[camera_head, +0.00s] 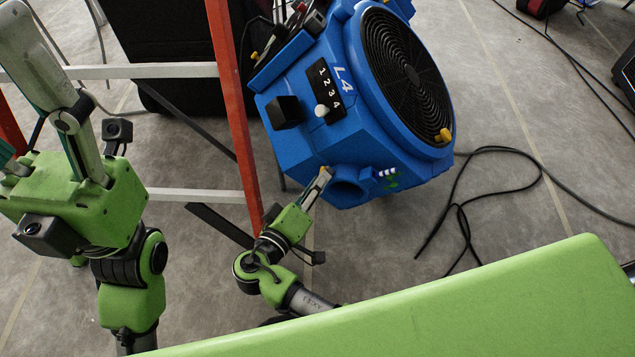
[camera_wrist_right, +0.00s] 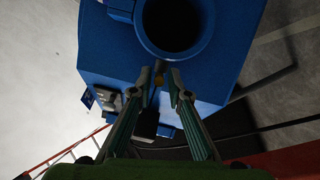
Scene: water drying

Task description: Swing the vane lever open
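A blue drying machine (camera_head: 335,140) with a round black fan grille stands on the floor at upper centre. My right gripper (camera_head: 323,176) reaches the machine beside the round opening (camera_head: 350,190). In the wrist view its fingers (camera_wrist_right: 159,76) stand a little apart, either side of the lever tip, with no clear contact. My left gripper (camera_head: 45,110) is raised at the left, empty, its fingers apart and partly out of frame.
An orange-red ladder (camera_head: 235,110) with pale rungs stands between my arms, close to the machine's left side. Black cable (camera_head: 465,205) lies on the grey floor to the right. A dark case (camera_head: 165,45) is behind the ladder.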

